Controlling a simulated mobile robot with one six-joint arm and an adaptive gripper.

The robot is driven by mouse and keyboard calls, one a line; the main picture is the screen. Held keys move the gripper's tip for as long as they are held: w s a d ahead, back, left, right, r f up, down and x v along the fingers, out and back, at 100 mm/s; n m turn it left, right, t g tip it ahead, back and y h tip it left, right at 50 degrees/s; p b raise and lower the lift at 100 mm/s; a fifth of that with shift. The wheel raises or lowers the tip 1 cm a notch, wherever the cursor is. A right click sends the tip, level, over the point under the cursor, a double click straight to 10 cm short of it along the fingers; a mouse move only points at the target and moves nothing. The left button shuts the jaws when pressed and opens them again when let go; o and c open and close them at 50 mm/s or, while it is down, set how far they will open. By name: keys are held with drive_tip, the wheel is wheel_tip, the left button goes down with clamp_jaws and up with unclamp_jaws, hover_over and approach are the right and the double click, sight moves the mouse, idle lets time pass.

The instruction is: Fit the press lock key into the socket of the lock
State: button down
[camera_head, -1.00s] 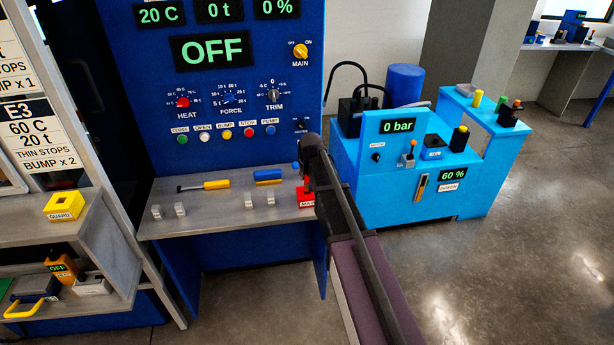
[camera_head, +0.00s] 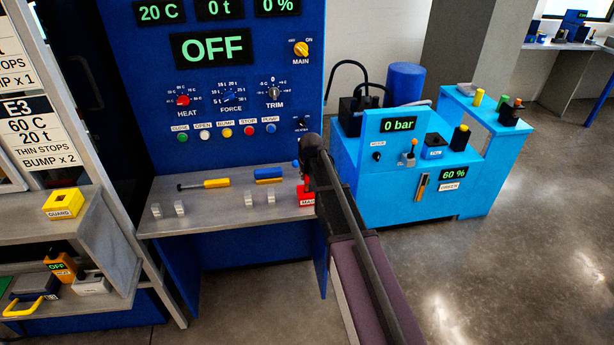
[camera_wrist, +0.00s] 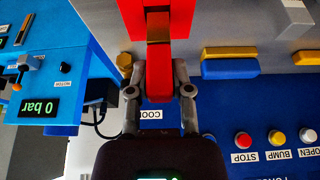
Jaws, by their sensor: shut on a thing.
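My gripper (camera_wrist: 158,85) is shut on a red key (camera_wrist: 158,72), with one grey finger on each side of it. A brownish part (camera_wrist: 158,28) lies between the key and the red lock (camera_wrist: 130,15) at the top of the wrist view. Key and lock look lined up in that view. I cannot tell whether the key's end is inside the socket or only in front of it. In the head view the red lock (camera_head: 306,197) shows at the right end of the grey press shelf, labelled "MA...". My arm hides the rest of it and the gripper there.
The grey shelf (camera_head: 220,216) holds a yellow-handled tool (camera_head: 215,183), a blue and yellow block (camera_head: 268,175) and several small metal stops. The blue press panel (camera_head: 205,110) stands close behind. A light-blue pump unit (camera_head: 400,190) stands to the right.

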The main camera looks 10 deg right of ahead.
drive_tip(key=shift+f+b, duration=1.2)
drive_tip(key=shift+f, duration=0.1)
drive_tip(key=shift+c, duration=2.2)
unclamp_jaws()
drive_tip(key=shift+r, duration=0.25)
wheel_tip(320, 180, up, 9)
drive_tip(key=p, duration=0.9)
drive_tip(key=shift+f, duration=0.2)
drive_tip(key=shift+r, duration=0.15)
wheel_tip(320, 180, up, 12)
drive_tip(key=p, duration=1.2)
drive_tip(key=s+f+g+b, duration=0.2)
drive_tip(key=s+f, duration=0.1)
drive_tip(key=s, duration=1.2)
drive_tip(key=s+d+f+g+b, duration=0.1)
drive_tip(key=s+f+g+b, duration=0.1)
drive_tip(key=s, duration=1.2)
drive_tip(key=shift+s+d+f+g+b, duration=0.15)
drive_tip(key=shift+s+f+g+b, duration=0.2)
drive_tip(key=shift+f, duration=0.4)
